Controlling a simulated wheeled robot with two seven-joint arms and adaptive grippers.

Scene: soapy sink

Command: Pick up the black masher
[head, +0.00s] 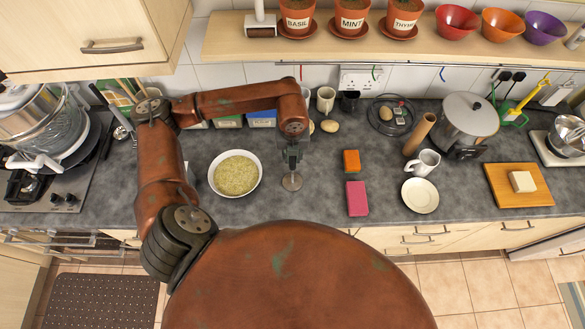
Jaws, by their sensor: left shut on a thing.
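My left arm reaches in over the counter, and its left gripper (292,158) points down at the middle of the worktop. It is shut on the black masher, whose round grey metal foot (292,182) shows just below the fingers. The handle is mostly hidden by the gripper and wrist. I cannot tell whether the foot touches the counter or is a little above it. My right gripper is not in view.
A white bowl of grainy food (236,174) stands left of the masher. An orange sponge (352,161) and a pink sponge (357,198) lie to its right. Further right are a white saucer (420,195), a white jug (422,163) and a steel pot (466,117). A shelf with pots overhangs behind.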

